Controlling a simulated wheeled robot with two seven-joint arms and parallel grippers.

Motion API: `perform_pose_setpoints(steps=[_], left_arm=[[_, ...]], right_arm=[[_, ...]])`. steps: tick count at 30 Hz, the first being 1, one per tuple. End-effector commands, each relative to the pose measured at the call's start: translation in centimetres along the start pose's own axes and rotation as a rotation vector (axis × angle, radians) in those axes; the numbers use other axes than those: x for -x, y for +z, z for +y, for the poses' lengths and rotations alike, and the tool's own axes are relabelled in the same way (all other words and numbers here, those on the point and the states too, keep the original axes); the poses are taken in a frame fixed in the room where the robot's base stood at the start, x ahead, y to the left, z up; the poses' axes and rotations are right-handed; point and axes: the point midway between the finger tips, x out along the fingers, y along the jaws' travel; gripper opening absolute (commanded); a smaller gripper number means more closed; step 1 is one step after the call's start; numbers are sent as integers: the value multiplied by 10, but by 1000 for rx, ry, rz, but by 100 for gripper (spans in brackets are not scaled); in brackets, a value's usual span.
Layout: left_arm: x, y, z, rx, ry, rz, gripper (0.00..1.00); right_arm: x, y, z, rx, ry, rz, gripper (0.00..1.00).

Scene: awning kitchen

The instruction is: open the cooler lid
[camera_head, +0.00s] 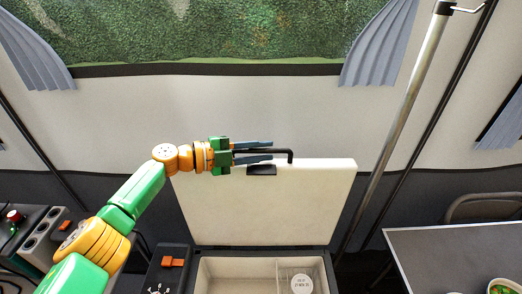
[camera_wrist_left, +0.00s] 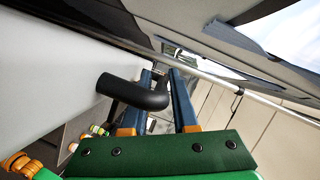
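The cooler lid (camera_head: 265,205) is a cream panel standing raised, close to upright, behind the open cooler (camera_head: 262,268). The cooler's inside shows pale compartments. A black bar handle (camera_head: 291,156) sits at the lid's top edge; it also shows as a bent black tube in the left wrist view (camera_wrist_left: 135,93). My left gripper (camera_head: 272,151) reaches in from the left at the lid's top edge. Its two blue fingers are apart, with the handle bar at the gap between them; I cannot tell whether they touch it. My right gripper is not in view.
A round white-lidded item (camera_head: 301,285) lies in the cooler's right compartment. A metal pole (camera_head: 400,115) stands right of the lid. A grey table (camera_head: 450,260) with a bowl (camera_head: 503,286) is at the right. A dark counter unit (camera_head: 35,235) is at the left.

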Motion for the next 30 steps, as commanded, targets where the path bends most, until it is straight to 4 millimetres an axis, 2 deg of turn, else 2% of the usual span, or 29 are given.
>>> perform_pose_setpoints(steps=[8, 11, 18, 21, 30], left_arm=[[1, 0, 0, 0, -1, -1, 28], [14, 1, 0, -2, -2, -2, 28], [61, 2, 2, -2, -1, -2, 28], [70, 1, 1, 0, -1, -1, 28], [71, 0, 0, 0, -1, 0, 28]], right_arm=[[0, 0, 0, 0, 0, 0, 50], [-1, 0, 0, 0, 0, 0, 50], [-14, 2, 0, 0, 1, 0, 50], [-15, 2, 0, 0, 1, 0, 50], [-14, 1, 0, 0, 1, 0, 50]])
